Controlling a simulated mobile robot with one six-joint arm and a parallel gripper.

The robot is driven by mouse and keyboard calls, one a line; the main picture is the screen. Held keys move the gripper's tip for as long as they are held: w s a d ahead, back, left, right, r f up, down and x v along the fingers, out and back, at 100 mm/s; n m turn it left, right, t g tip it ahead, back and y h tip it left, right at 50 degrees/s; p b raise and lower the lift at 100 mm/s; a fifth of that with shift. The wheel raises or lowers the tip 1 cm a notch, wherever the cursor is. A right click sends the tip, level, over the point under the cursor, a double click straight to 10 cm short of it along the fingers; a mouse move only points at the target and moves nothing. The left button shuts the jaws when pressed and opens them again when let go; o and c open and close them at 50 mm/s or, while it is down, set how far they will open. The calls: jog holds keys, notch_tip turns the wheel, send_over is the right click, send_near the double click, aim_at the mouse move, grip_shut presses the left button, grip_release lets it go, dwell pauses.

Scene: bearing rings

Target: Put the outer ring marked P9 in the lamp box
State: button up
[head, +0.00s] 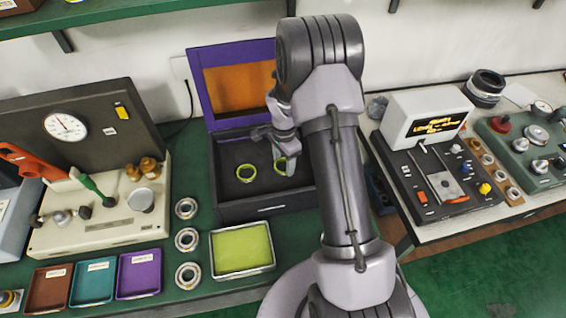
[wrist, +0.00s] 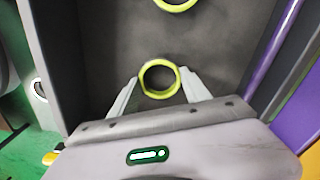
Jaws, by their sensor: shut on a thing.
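The open dark box with a purple-edged lid and an orange panel (head: 228,208) appears to be the lamp box. My gripper (head: 283,158) reaches into it and is shut on a yellow-green ring (wrist: 160,95), whose edge also shows in the head view (head: 279,168). In the wrist view my gripper (wrist: 160,92) has one finger on each side of this ring, low over the box floor; I cannot tell whether the ring touches it. A second yellow-green ring (head: 246,180) lies on the box floor to the left. No P9 mark is legible on either ring.
A device with an amber display (head: 430,128) stands on the right bench beyond my arm.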

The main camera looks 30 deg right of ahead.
jog(key=shift+f, duration=0.1)
jog(key=o, duration=1.5)
jog(key=shift+c, duration=0.2)
